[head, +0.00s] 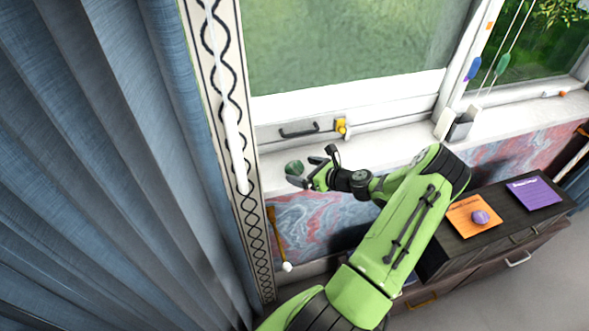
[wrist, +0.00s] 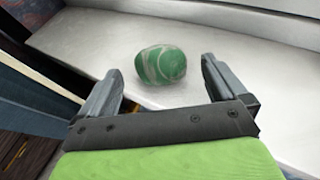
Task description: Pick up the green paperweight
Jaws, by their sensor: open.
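The green paperweight (head: 294,168) is a rounded, marbled green stone with pale streaks. It rests on the white window sill, near the sill's left end in the head view. In the wrist view the paperweight (wrist: 161,64) lies ahead of my gripper (wrist: 158,75), between the lines of the two fingers and apart from both. My gripper (head: 309,176) is open and empty, reaching over the sill from the right in the head view, with its fingers close to the paperweight.
The white sill (head: 385,145) runs below the window. A small grey holder (head: 460,128) stands on it farther right. A blue curtain (head: 110,160) hangs at the left. A dark cabinet (head: 500,215) bears an orange book (head: 465,212), a purple stone (head: 480,217) and a purple book (head: 534,193).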

